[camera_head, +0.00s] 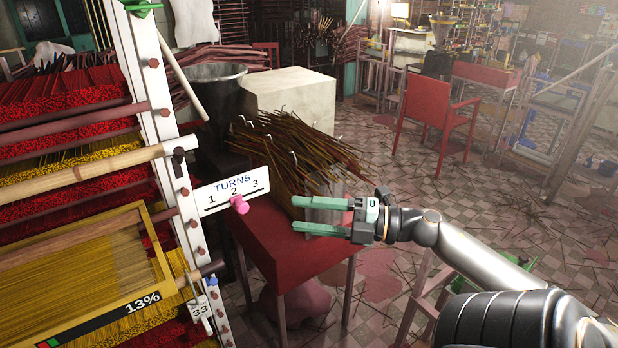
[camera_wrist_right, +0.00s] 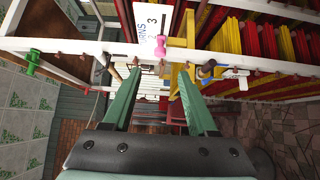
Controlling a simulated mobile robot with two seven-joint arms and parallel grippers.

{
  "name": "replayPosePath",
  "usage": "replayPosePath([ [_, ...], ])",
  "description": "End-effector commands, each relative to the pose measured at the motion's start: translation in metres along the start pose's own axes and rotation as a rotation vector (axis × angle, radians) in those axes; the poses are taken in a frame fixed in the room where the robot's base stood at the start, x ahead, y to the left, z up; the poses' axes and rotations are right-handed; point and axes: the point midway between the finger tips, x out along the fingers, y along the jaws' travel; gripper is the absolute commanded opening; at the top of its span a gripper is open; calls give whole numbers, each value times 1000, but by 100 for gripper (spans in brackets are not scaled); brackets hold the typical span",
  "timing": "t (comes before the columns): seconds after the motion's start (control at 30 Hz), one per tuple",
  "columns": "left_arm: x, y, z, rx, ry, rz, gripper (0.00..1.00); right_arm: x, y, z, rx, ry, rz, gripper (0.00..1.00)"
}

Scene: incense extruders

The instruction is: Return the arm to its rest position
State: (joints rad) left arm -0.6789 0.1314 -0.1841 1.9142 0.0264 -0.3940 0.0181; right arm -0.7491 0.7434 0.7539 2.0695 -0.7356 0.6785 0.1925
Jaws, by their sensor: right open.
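My right gripper (camera_head: 322,216) is open and empty, with green fingers pointing left in the head view. It is in front of the red table (camera_head: 290,235) and to the right of the white TURNS sign (camera_head: 215,198). My left gripper is not in view.
The rack (camera_head: 172,120) with red and yellow incense sticks fills the left side. A bundle of brown sticks (camera_head: 300,140) and a dark bucket (camera_head: 213,90) stand behind the sign. A red chair (camera_head: 430,105) stands farther back. Tiled floor (camera_head: 480,180) is open on the right.

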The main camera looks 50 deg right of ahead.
Motion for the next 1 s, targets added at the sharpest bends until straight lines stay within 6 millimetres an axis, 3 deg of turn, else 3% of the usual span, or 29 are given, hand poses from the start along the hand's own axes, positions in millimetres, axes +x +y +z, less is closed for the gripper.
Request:
replayPosePath([
  [0.6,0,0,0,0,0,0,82,-2,0,0,1,-1,0,58],
  [0.73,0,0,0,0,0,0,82,-2,-12,4,77,-48,27,58],
  [0.87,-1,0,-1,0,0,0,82,-4,-57,13,333,-213,92,58],
  [1.0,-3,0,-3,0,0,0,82,-4,-153,0,753,-474,109,58],
])
